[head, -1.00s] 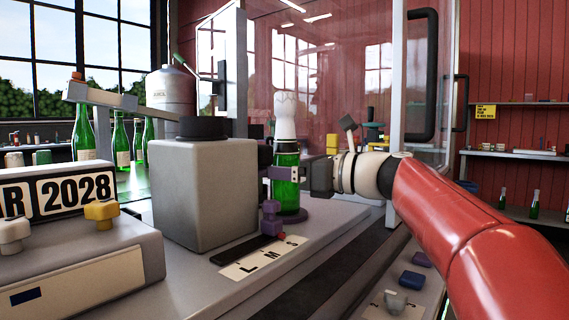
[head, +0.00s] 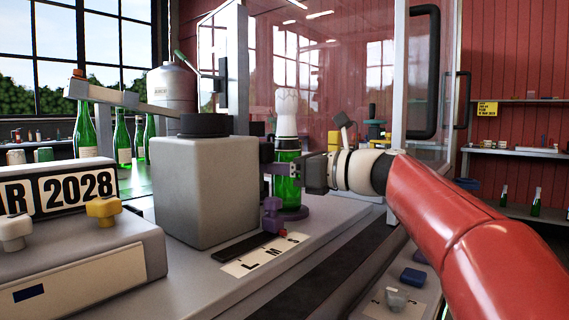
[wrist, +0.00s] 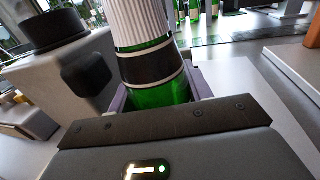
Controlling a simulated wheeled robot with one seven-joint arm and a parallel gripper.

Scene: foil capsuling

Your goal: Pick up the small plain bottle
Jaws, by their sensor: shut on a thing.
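A small green bottle (head: 288,187) stands upright on a purple round base beside the grey machine block. A white pleated foil sleeve (head: 286,112) covers its neck. My gripper (head: 284,168) reaches in from the right and is shut on the bottle's body, below the foil. In the wrist view the bottle (wrist: 158,93) rises between my fingers, with a dark band around it below the foil sleeve (wrist: 140,22). Its lower end is hidden behind my gripper there. I cannot tell whether the bottle still touches its base.
The grey block (head: 205,190) stands close left of the bottle. A purple knob (head: 272,214) and a lettered card (head: 265,256) are in front. A clear guard with a black handle (head: 422,75) rises behind. More green bottles (head: 122,140) stand at the back left.

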